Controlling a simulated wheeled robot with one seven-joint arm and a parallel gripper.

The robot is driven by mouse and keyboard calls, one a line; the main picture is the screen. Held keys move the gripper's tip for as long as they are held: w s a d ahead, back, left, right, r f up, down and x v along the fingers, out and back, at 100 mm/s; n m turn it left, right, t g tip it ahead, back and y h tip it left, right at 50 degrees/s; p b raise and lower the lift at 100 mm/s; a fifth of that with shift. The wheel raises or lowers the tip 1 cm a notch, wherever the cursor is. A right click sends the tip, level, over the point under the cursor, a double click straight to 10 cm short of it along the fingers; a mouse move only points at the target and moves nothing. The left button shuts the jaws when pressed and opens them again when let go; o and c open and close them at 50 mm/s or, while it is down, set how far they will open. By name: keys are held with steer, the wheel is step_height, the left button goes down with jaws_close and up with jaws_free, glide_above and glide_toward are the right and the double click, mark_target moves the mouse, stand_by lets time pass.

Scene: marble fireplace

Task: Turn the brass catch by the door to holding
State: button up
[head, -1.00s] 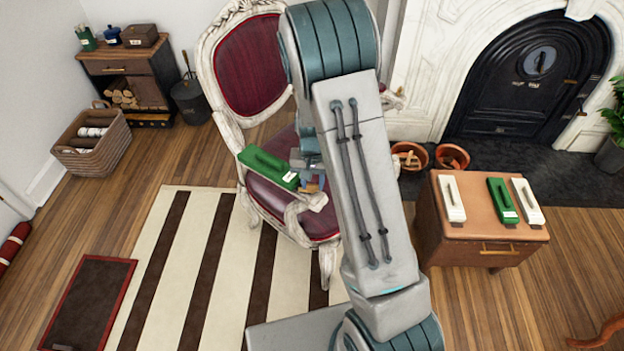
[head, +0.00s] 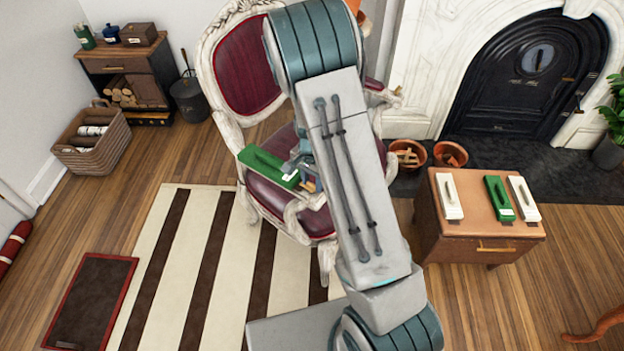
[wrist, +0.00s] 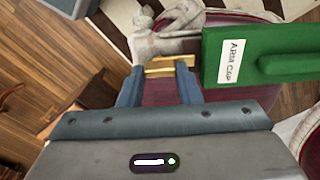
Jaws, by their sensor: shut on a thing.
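The black arched door (head: 530,80) is in the white marble fireplace at the upper right of the head view. A small brass-coloured fitting (head: 578,97) shows at its right edge, too small to read its setting. My gripper (wrist: 160,84) is far left of it, at the front of the red chair. In the wrist view, a brass-coloured piece (wrist: 166,67) lies between its fingers, beside a green block labelled "ARM CAP" (wrist: 228,62). I cannot tell whether the two are joined. The green block also shows in the head view (head: 264,164), at the chair's arm.
The red chair (head: 243,65) has pale carved arms close around my gripper. A small wooden table (head: 470,225) with two white blocks and one green block stands before the fireplace. Terracotta pots (head: 450,155) stand by the hearth.

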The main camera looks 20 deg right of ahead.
steer(key=shift+w, duration=0.1)
steer(key=o, duration=1)
steer(key=shift+r, duration=0.1)
step_height(320, 180, up, 14)
steer(key=shift+f+p, duration=0.15)
steer(key=shift+p, duration=0.6)
steer(key=s+r+n+t+p, duration=0.1)
steer(key=s+r+n, duration=0.2)
steer(key=s+r, duration=0.2)
steer(key=s+r+n+t+p, duration=0.1)
steer(key=s+r+n+p, duration=0.1)
steer(key=s+r, duration=0.4)
steer(key=s+r+n+p, duration=0.1)
steer(key=s+r+n, duration=0.4)
steer(key=s, duration=0.5)
steer(key=shift+s+a+r+t+p, duration=0.1)
steer(key=shift+a+r+t+p, duration=0.3)
steer(key=shift+r, duration=0.1)
